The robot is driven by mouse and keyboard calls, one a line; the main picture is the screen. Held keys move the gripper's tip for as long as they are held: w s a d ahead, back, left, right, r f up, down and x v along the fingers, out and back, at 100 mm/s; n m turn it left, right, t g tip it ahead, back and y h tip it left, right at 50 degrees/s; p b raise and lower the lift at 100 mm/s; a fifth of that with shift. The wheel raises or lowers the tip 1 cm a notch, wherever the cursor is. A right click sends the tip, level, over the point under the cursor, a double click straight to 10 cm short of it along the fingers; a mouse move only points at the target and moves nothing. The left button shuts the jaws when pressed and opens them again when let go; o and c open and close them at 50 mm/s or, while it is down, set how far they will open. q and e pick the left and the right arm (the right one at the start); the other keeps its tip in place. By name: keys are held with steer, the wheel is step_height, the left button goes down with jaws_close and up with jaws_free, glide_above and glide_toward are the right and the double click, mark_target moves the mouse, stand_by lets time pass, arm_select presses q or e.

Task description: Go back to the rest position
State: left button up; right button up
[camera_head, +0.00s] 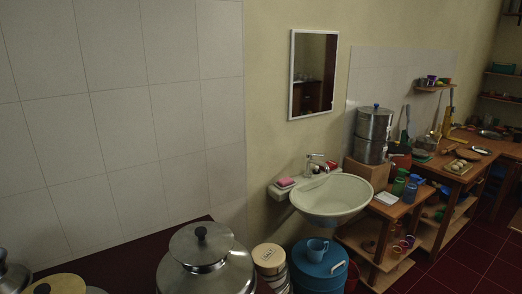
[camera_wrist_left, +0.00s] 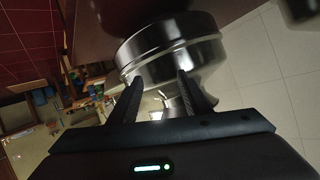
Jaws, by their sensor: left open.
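My left gripper (camera_wrist_left: 160,78) shows only in the left wrist view, where its two dark fingers stand apart with nothing visible between them. A large steel pot (camera_wrist_left: 172,45) fills the upper middle of that view, just beyond the fingertips. I cannot tell how large the gap to it is. In the head view a big steel pot with a lid and dark knob (camera_head: 205,250) stands at the lower middle. Neither arm shows in the head view, and my right gripper is not seen.
A washbasin (camera_head: 331,195) hangs on the wall below a mirror (camera_head: 313,75). A blue drum (camera_head: 318,268) and a white canister (camera_head: 269,262) stand by the big pot. More lidded vessels (camera_head: 58,284) are at lower left. A wooden counter (camera_head: 455,160) with kitchenware is at right.

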arm_select(q)
steer(key=s+a+f+n+g, duration=0.1)
steer(key=s+a+f+g, duration=0.15)
steer(key=s+f, duration=0.5)
steer(key=s+a+f+n+g+y, duration=0.1)
steer(key=s+f+g, duration=0.3)
steer(key=s, duration=0.6)
steer(key=s+a+f+g, duration=0.2)
steer(key=s+f+g, duration=0.1)
steer(key=s+f, duration=0.4)
steer(key=s+f+g+b, duration=0.1)
steer(key=s+f+g, duration=0.15)
steer(key=f, duration=2.55)
steer(key=s+a+f+b, duration=0.1)
steer(key=s+a+f, duration=0.2)
steer(key=s+f, duration=1.5)
steer(key=shift+a, duration=0.2)
steer(key=shift+s, duration=0.1)
